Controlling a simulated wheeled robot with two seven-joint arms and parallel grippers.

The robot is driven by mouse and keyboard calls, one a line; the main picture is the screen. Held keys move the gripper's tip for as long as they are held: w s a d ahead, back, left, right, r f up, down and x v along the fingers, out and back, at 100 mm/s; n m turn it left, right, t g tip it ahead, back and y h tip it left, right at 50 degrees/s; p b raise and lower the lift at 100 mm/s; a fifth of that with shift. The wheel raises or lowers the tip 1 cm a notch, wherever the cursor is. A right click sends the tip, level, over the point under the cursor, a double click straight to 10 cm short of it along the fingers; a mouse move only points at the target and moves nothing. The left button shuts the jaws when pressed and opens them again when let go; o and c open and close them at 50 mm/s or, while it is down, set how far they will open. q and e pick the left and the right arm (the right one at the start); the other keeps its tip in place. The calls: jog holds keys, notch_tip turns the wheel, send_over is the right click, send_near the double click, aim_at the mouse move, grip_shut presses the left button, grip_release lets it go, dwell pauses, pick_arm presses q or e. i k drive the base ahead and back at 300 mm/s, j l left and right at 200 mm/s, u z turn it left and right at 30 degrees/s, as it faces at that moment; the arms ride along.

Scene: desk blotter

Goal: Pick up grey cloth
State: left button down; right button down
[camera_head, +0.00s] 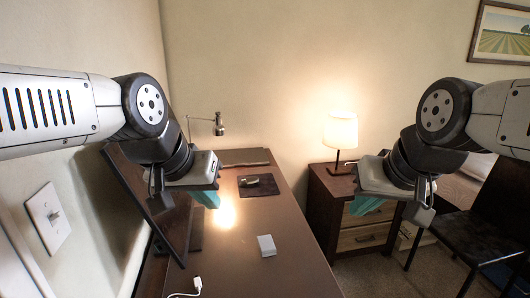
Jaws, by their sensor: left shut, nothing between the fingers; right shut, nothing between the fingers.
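A small pale grey-white square thing (267,245) lies on the brown desk (255,272), near the middle of its width. It is too small to tell if it is the grey cloth, and no other clear cloth shows. My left gripper (207,199), with teal fingers, is shut and empty above the desk's left side, up and to the left of the pale thing. My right gripper (366,205), also with teal fingers, is shut and empty in front of the nightstand, well right of the pale thing.
A dark blotter (259,190) with a small object (252,180) lies farther back. A desk lamp (219,124) and dark monitor (148,205) stand left. A lit lamp (340,132) stands on the nightstand (321,186). A white cable (196,285) lies in front. The desk's right part is clear.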

aim_at(266, 244)
jog(key=k+j+z, duration=0.15)
jog(key=z, duration=0.15)
jog(key=k+z, duration=0.3)
jog(key=k+j+u, duration=0.3)
jog(key=k+u, duration=0.15)
jog(key=u, duration=0.25)
jog(key=k+j+u, duration=0.1)
jog(key=u, duration=0.3)
